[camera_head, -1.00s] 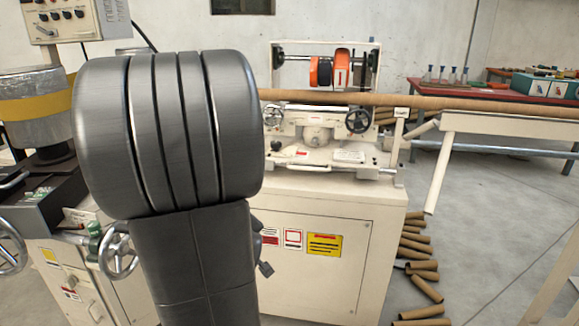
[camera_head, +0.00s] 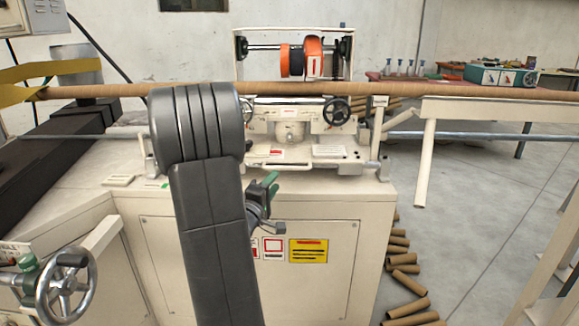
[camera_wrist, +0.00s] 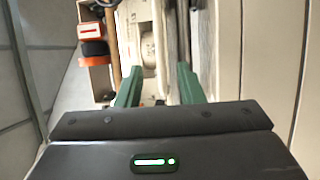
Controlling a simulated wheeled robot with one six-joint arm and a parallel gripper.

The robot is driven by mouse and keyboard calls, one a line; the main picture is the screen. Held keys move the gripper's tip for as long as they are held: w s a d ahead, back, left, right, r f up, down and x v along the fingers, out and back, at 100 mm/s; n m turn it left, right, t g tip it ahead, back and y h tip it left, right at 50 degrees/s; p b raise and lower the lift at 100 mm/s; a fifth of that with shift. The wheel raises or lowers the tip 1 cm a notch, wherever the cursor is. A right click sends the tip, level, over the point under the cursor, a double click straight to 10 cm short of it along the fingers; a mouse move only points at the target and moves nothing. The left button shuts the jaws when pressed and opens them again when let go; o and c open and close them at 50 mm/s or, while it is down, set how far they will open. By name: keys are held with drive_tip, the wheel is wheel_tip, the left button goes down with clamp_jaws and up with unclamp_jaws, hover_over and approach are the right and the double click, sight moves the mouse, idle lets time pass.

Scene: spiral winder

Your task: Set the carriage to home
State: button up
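The winder's cutting unit, which I take to be the carriage (camera_head: 290,130), is a cream block with two dark handwheels, on the bench behind my arm. An orange and black wheel assembly (camera_head: 303,57) hangs in a frame above it. A long brown tube (camera_head: 440,90) runs across in front of that frame. My gripper (camera_head: 270,184) is partly hidden behind my arm, in front of the bench. In the wrist view my gripper (camera_wrist: 158,85) has two green fingers wide apart. Parts of the machine show beyond them. I see nothing held between them.
A cream cabinet (camera_head: 335,235) with a yellow label (camera_head: 308,250) stands below the bench. A silver handwheel (camera_head: 67,287) is at the lower left. Cut brown tubes (camera_head: 407,283) lie on the floor at right. A cream support trough (camera_head: 490,112) extends right. Open grey floor lies beyond.

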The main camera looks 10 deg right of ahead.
sight(283, 169)
drive_tip(key=b+x, duration=0.1)
drive_tip(key=x, duration=0.9)
drive_tip(key=shift+w+d, duration=0.1)
clamp_jaws()
